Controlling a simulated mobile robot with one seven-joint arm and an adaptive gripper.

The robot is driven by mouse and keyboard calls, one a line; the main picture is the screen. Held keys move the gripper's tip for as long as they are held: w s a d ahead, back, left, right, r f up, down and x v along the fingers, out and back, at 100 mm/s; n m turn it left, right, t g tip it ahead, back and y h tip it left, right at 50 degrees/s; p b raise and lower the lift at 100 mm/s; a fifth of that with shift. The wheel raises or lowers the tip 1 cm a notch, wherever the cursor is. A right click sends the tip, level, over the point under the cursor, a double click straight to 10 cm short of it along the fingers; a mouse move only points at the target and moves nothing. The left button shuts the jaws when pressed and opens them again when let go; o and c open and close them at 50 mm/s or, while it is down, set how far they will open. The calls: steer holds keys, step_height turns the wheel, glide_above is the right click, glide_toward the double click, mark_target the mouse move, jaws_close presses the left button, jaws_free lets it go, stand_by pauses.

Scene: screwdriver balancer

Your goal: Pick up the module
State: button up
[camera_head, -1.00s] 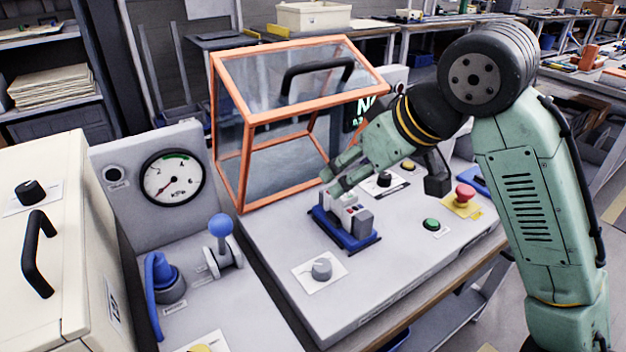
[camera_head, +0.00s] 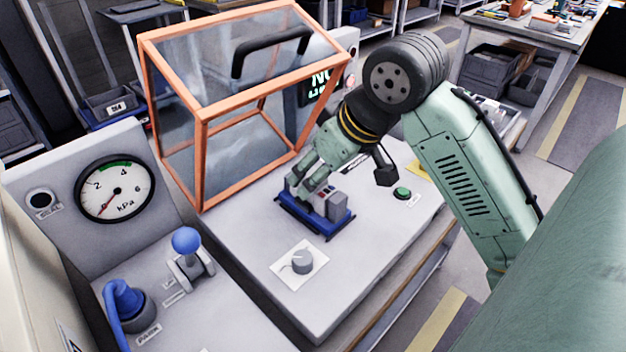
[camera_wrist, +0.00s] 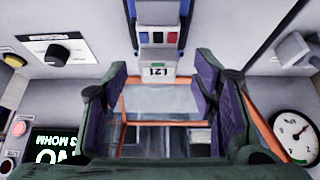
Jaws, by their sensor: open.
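The module (camera_head: 322,198) is a small grey and white block with coloured buttons. It sits in a blue tray (camera_head: 312,226) on the light grey bench panel. In the wrist view the module (camera_wrist: 158,50) shows at the top centre, with red and blue buttons and a label on its near face. My gripper (camera_head: 301,186) is at the module's left end and hides part of it in the head view. In the wrist view my gripper (camera_wrist: 160,82) has its two dark fingers spread wide, with the labelled end lying near the gap between their tips. I cannot tell whether they touch it.
An orange-framed clear cover (camera_head: 203,120) with a black handle stands tilted open behind the module. A grey knob (camera_head: 302,261) is in front, and a green button (camera_head: 402,193) is to the right. A blue-balled lever (camera_head: 186,241) and pressure gauge (camera_head: 115,190) are at left.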

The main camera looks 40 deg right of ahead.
steer(key=shift+x, duration=1.55)
steer(key=shift+d, duration=0.1)
steer(key=shift+c, duration=0.3)
jaws_close()
